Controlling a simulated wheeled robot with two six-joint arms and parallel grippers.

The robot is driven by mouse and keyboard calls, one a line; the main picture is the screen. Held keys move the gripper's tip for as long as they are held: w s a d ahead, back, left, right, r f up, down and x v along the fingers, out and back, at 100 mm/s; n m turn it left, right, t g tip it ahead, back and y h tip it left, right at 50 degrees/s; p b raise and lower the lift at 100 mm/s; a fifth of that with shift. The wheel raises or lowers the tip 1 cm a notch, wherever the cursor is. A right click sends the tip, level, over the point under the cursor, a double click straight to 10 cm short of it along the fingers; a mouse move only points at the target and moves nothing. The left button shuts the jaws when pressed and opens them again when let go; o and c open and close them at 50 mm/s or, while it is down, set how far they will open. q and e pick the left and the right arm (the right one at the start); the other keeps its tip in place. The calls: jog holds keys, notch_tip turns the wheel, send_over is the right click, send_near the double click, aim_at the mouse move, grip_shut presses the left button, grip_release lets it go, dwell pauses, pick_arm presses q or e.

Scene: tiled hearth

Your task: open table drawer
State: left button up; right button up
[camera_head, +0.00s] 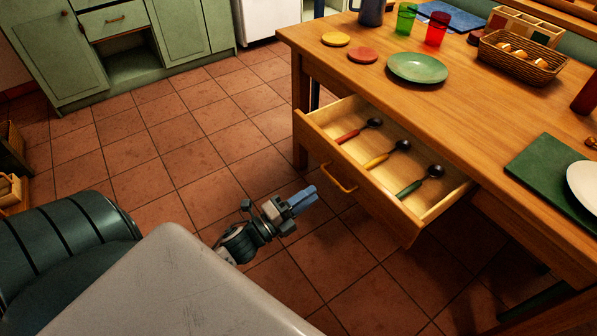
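The wooden table (450,107) stands at the right. Its drawer (368,193) is pulled out from under the tabletop, and its inside shows. Three spoons lie in it, with a red handle (348,136), a yellow handle (377,160) and a green handle (409,188). The drawer's brass handle (339,178) is on its front. My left gripper (303,200) is to the left of and apart from the handle, with its blue fingers pointing right towards the drawer front. The fingers lie close together, and I cannot make out a gap or anything between them. My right gripper is not in view.
On the tabletop are a green plate (417,68), a yellow coaster (335,39), a red coaster (362,55), green (405,18) and red (436,29) cups, and a bread basket (520,59). Green cabinets (180,30) stand at the back left. The tiled floor between is clear.

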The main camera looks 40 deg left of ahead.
pick_arm(q)
jog(key=shift+v, duration=1.35)
